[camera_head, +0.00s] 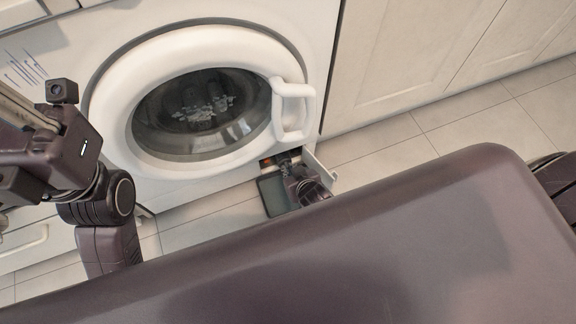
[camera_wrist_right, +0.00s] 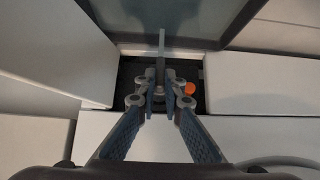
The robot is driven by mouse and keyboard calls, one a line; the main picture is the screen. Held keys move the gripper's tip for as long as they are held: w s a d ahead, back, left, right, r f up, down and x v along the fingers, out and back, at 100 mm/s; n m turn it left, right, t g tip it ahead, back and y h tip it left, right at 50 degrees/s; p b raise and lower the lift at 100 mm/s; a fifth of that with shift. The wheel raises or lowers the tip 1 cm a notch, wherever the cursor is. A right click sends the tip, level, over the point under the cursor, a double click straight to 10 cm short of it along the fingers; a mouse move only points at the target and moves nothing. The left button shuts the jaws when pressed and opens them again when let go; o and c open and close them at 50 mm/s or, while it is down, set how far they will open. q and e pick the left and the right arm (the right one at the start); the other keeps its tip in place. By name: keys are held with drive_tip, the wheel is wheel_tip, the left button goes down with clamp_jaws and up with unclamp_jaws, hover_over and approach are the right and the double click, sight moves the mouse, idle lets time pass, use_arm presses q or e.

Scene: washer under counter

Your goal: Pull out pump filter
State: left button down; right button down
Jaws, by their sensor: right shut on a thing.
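The pump filter (camera_wrist_right: 160,68) is a grey part with an upright fin, in a small dark opening low on the washer (camera_head: 300,60). My right gripper (camera_head: 287,163) reaches into this opening. In the right wrist view, my right gripper (camera_wrist_right: 159,98) is closed around the filter's grip, with a blue-sided finger on each side. How far the filter sits in its seat is hidden by the fingers. An orange round part (camera_wrist_right: 190,89) shows beside the fingers, also in the head view (camera_head: 267,160). My left arm is at the left, with its fingertips outside the picture.
The small service flap (camera_head: 320,171) stands open to the right of the opening. A grey flat tray (camera_head: 272,194) lies on the floor just below and in front of it. The round washer door (camera_head: 110,110) is closed above. Cabinets (camera_head: 400,50) stand to the right.

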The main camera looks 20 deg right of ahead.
drive_tip(key=shift+s, duration=0.15)
drive_tip(key=shift+s+p, duration=0.4)
drive_tip(key=shift+s, duration=0.55)
